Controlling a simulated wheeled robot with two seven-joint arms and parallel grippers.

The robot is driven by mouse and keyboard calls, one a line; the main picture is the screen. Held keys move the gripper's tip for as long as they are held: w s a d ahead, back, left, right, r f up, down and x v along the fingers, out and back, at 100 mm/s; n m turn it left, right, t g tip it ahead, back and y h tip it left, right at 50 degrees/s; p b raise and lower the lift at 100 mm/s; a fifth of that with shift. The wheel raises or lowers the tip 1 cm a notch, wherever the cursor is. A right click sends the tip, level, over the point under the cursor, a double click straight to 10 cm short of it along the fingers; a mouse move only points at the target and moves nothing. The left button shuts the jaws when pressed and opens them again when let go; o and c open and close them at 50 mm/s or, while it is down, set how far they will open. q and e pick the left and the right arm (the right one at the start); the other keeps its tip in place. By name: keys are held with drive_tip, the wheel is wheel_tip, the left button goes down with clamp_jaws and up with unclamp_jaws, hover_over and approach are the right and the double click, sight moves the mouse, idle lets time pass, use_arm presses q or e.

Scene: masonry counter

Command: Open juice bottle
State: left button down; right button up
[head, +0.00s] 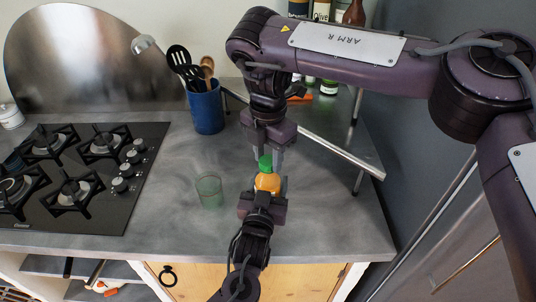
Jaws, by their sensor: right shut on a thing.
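The juice bottle (267,182) stands upright on the grey counter, with an orange body and a green cap (265,163). My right gripper (267,157) comes down from above and is shut on the green cap. My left gripper (268,190) reaches in from the front, low at the bottle's body. A finger shows just right of the bottle. The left gripper's body hides the bottle's lower part, and I cannot tell whether its fingers press on the bottle.
A greenish clear glass (209,192) stands left of the bottle. A blue utensil holder (206,108) is behind it. A black gas hob (82,180) fills the left of the counter. A metal rack (330,146) with bottles is behind my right arm. Bare counter lies around the glass.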

sight(268, 160)
drive_tip(key=n, duration=0.6)
drive_tip(key=shift+w+d+n, duration=0.15)
drive_tip(key=shift+n, duration=0.25)
drive_tip(key=n, duration=0.6)
drive_tip(key=shift+r, duration=0.1)
drive_tip(key=n, duration=0.7)
use_arm(q)
drive_tip(key=shift+r, duration=0.1)
use_arm(e)
drive_tip(key=n, duration=0.6)
drive_tip(key=shift+r, duration=0.15)
drive_tip(key=shift+r, duration=1)
drive_tip(key=shift+r, duration=2)
use_arm(q)
drive_tip(key=shift+c, duration=1.9)
unclamp_jaws()
